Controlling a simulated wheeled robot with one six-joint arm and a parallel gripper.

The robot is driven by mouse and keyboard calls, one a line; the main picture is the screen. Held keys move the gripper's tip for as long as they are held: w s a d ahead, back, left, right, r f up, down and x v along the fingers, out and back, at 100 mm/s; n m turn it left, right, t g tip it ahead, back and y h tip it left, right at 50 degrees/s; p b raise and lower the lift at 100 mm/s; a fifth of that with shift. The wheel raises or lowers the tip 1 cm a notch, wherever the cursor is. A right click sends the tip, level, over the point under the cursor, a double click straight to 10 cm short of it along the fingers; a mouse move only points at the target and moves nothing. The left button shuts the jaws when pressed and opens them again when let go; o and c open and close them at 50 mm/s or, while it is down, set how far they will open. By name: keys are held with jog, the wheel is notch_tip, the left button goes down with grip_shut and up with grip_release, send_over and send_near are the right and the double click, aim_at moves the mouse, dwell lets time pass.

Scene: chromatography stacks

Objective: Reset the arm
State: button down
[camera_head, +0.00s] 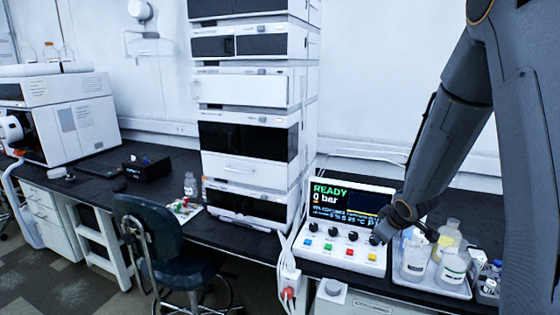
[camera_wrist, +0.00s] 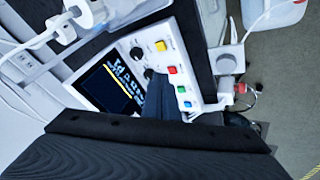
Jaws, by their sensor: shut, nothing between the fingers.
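My arm comes down from the upper right in the head view. My gripper (camera_head: 380,236) is at the right end of the control box (camera_head: 322,246), by its rightmost black knob. The gripper is shut with nothing held; whether it touches the box cannot be told. In the wrist view the dark gripper (camera_wrist: 160,94) lies over the box's face between the screen (camera_wrist: 106,88) and the coloured buttons. The screen reads READY in the head view. Part of the box's right side is hidden by my arm.
A white tray of bottles (camera_head: 425,281) stands right of the box, close under my arm. A tall instrument stack (camera_head: 250,148) stands to the left. A dark chair (camera_head: 158,235) is at the bench front. Cables hang by the box's left side.

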jog(key=s+a+r+m+g+b, duration=0.1)
jog(key=s+a, duration=0.5)
jog(key=s, duration=0.6)
jog(key=s+a+r+m+g, duration=0.2)
jog(key=s+a+m+g, duration=0.2)
jog(key=s, duration=0.9)
jog(key=shift+s+a+m+g+b, duration=0.25)
jog(key=shift+a+m+g+b, duration=0.1)
jog(key=shift+a+m, duration=0.75)
jog(key=shift+d, duration=0.1)
